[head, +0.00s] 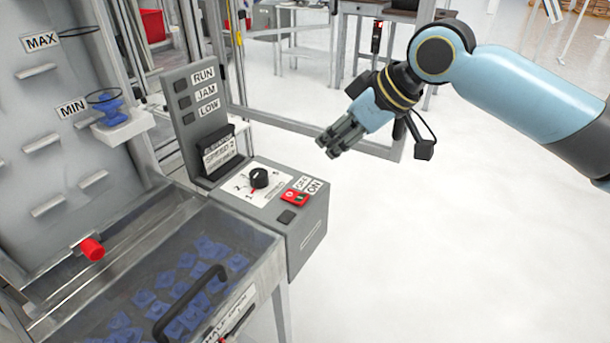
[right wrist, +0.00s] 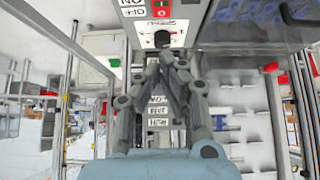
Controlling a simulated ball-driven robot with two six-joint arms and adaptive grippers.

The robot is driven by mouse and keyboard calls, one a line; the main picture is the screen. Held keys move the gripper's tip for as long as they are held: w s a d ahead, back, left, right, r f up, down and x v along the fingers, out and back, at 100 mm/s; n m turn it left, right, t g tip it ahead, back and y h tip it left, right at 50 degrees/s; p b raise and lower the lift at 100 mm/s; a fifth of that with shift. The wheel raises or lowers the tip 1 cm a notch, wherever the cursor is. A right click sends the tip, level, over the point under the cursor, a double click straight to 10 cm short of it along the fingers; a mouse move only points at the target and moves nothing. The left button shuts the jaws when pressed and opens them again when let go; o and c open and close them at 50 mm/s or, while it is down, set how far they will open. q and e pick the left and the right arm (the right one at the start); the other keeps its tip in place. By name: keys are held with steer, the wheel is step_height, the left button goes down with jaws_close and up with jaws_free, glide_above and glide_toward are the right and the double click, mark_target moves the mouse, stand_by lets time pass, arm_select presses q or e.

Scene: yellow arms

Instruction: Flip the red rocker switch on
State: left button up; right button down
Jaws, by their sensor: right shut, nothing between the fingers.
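The red rocker switch (head: 295,196) sits on the sloped top of the grey control panel (head: 250,225), beside the OFF and ON labels (head: 308,186). It has a small green part. In the right wrist view the switch (right wrist: 161,4) shows at the top edge, upside down. I cannot tell which side is pressed. My right gripper (head: 328,147) is shut and empty, in the air right of and beyond the panel, apart from the switch. In the right wrist view its fingertips (right wrist: 168,58) meet below the black dial. My left gripper is not in view.
The black dial (head: 258,177) stands left of the switch, and a small dark button (head: 287,217) lies in front. An upright panel (head: 190,105) with RUN, JAM and LOW labels rises behind. A clear-lidded bin (head: 240,265) of blue parts is in front. Open floor lies right.

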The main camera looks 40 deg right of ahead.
steer(key=shift+w+f, duration=0.1)
steer(key=shift+f, duration=0.05)
glide_above(295, 194)
steer(key=s, duration=0.2)
steer(key=f, duration=0.7)
steer(key=shift+w+d+f, duration=0.25)
steer(key=shift+d+f, duration=0.05)
steer(key=shift+f, duration=0.1)
steer(key=f, duration=0.2)
steer(key=shift+s+d+f+p, duration=0.15)
steer(key=shift+s+f+p, duration=0.15)
steer(key=shift+p, duration=0.1)
steer(key=shift+f, duration=0.65)
steer(key=shift+s+d+f, duration=0.15)
steer(key=shift+s+f, duration=0.05)
steer(key=shift+f, duration=0.3)
steer(key=shift+w+r, duration=0.15)
steer(key=shift+w+a+r, duration=0.25)
steer(key=shift+w+a, duration=0.05)
steer(key=shift+w, duration=0.25)
